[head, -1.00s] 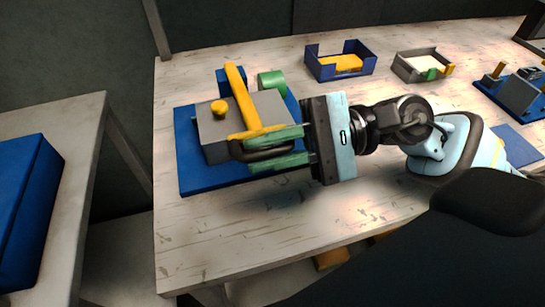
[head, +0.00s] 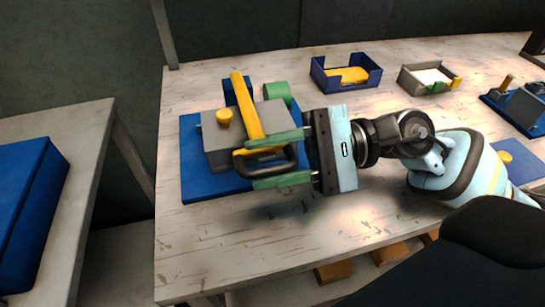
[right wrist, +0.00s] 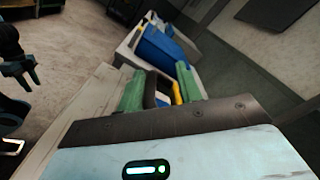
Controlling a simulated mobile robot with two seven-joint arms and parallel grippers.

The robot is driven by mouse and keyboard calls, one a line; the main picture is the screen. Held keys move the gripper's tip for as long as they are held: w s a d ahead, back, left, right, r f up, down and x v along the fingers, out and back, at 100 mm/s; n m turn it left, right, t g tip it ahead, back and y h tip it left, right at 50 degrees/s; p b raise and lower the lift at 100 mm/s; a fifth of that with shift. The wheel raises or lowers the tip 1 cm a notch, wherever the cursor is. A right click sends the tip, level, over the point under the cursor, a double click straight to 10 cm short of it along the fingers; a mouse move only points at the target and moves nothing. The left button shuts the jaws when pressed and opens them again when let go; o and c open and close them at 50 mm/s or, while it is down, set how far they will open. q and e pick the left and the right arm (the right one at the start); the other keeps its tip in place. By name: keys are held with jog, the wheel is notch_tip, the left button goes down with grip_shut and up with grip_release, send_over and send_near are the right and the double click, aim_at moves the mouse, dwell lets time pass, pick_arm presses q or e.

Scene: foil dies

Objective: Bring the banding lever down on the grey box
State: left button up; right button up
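The grey box (head: 221,148) sits on a blue base plate (head: 198,180). The yellow banding lever (head: 246,105) lies low across the top of the box. Its black handle (head: 289,156) is at the near right side of the box. My right gripper (head: 280,160) has its green fingers apart, one on each side of the handle; I cannot tell whether either touches it. The right wrist view shows the black handle (right wrist: 152,88) between the spread fingers. My left gripper (right wrist: 20,78) shows at that view's left edge, clear of the box; its opening is unclear.
A blue tray (head: 326,84) and a grey tray (head: 412,84) stand farther back on the table. A blue case (head: 25,205) is on the left table. The table front is clear.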

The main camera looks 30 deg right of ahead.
jog(key=shift+s, duration=0.15)
jog(key=shift+d+f+b, duration=0.1)
jog(key=shift+d+b, duration=0.25)
jog(key=shift+d, duration=0.25)
jog(key=b+v, duration=0.2)
jog(key=v, duration=0.4)
jog(key=shift+d, duration=0.3)
jog(key=shift+s, duration=0.1)
